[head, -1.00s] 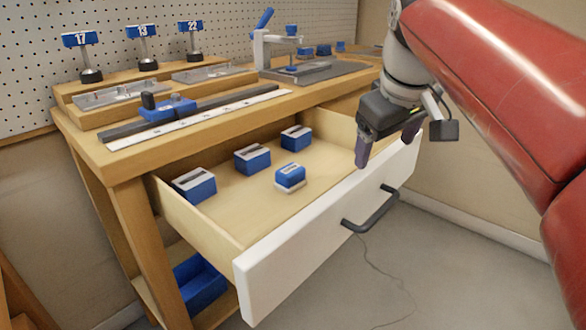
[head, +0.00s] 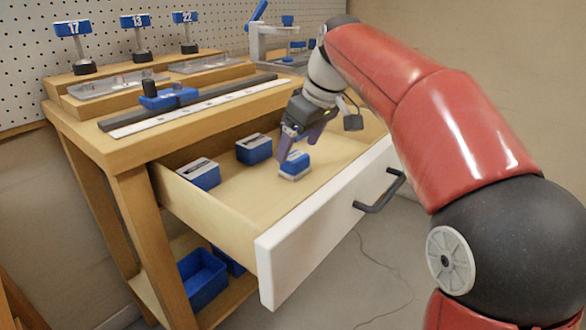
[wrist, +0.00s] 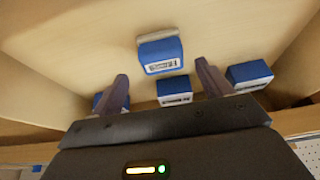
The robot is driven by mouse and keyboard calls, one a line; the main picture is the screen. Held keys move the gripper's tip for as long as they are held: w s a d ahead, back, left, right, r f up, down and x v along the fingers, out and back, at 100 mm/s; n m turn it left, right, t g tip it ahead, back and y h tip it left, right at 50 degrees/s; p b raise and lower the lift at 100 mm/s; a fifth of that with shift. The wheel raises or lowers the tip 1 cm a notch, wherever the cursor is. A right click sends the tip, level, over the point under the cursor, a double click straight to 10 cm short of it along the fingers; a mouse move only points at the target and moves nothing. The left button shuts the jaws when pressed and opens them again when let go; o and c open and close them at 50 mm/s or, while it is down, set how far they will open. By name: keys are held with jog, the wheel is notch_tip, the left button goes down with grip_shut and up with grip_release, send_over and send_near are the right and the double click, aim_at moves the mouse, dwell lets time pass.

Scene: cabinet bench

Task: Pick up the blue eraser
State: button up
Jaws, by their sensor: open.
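The blue eraser (head: 294,166), a small blue block with a white lower part and a label on top, lies on the floor of the open drawer, apart from the other blocks. In the wrist view the eraser (wrist: 160,55) shows just beyond the fingertips, roughly centred between them. My gripper (head: 297,150) is over the drawer, pointing down, close above and behind the eraser in the head view. In the wrist view my gripper (wrist: 161,70) has its two fingers spread with nothing held. Whether a finger touches the eraser cannot be told.
Other blue blocks with pale tops stand along the drawer's back, one at left (head: 198,174) and one in the middle (head: 254,149); another (wrist: 250,76) shows in the wrist view. The white drawer front (head: 325,225) has a dark handle (head: 380,192). The workbench (head: 110,150) rises behind.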

aim_at(296, 156)
jog(key=x, duration=0.4)
jog(key=shift+s+f+b, duration=0.15)
jog(key=shift+s+b, duration=0.2)
jog(key=shift+b, duration=0.05)
jog(key=c, duration=1.1)
